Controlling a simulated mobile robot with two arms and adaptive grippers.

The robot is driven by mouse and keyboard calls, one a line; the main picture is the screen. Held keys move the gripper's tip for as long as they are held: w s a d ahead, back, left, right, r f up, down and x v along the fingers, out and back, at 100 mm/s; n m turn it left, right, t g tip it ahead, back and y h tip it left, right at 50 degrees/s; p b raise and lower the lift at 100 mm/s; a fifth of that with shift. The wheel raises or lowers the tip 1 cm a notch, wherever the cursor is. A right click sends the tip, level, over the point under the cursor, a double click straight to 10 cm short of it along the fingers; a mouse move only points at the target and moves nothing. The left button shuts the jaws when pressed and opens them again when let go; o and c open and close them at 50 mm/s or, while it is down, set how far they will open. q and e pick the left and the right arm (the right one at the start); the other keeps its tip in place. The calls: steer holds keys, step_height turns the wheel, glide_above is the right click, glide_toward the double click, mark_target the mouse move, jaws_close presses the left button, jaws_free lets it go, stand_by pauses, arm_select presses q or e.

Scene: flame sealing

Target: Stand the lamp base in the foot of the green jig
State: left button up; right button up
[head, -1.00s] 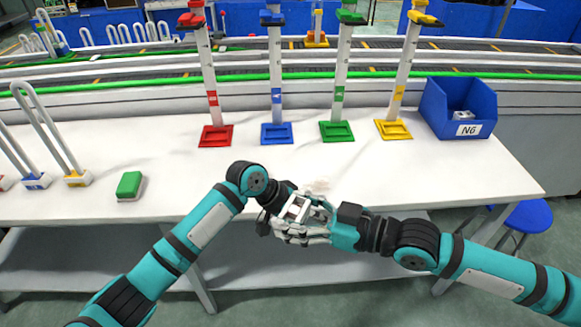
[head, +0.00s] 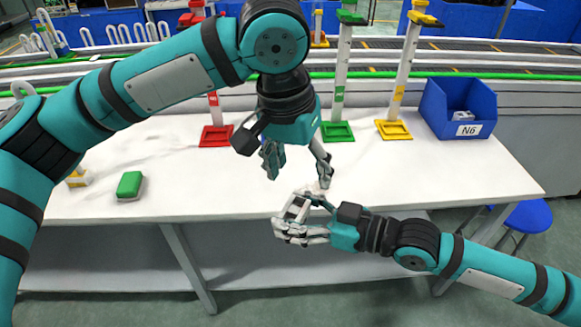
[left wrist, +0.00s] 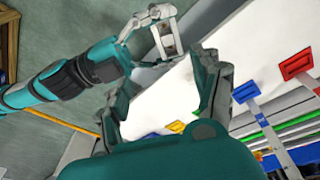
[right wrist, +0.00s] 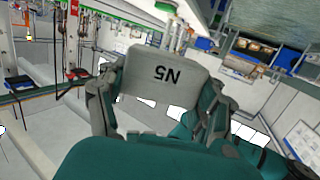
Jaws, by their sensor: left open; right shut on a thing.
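The lamp base (head: 297,207) is a small pale block held by my right gripper (head: 291,215) just off the table's front edge. My left gripper (head: 298,172) points down just above the right one, fingers spread and empty. In the left wrist view the lamp base (left wrist: 165,40) is beyond the left fingertips.
The red jig (head: 216,136) and yellow jig (head: 393,129) flank the green one; my left arm hides the blue jig in the head view. A blue N6 bin (head: 457,110) stands right. A green-topped block (head: 130,185) lies left. The table's right front is clear.

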mark_target(295, 209)
arm_select(q)
steer(key=shift+y, duration=0.4)
steer(key=f, duration=0.7)
steer(key=w+f, duration=0.1)
steer(key=f, duration=0.3)
steer(key=shift+a+f, duration=0.25)
steer(key=shift+f, duration=0.1)
steer(key=c, duration=1.2)
steer(key=shift+c, duration=0.3)
arm_select(e)
steer(key=o, duration=1.4)
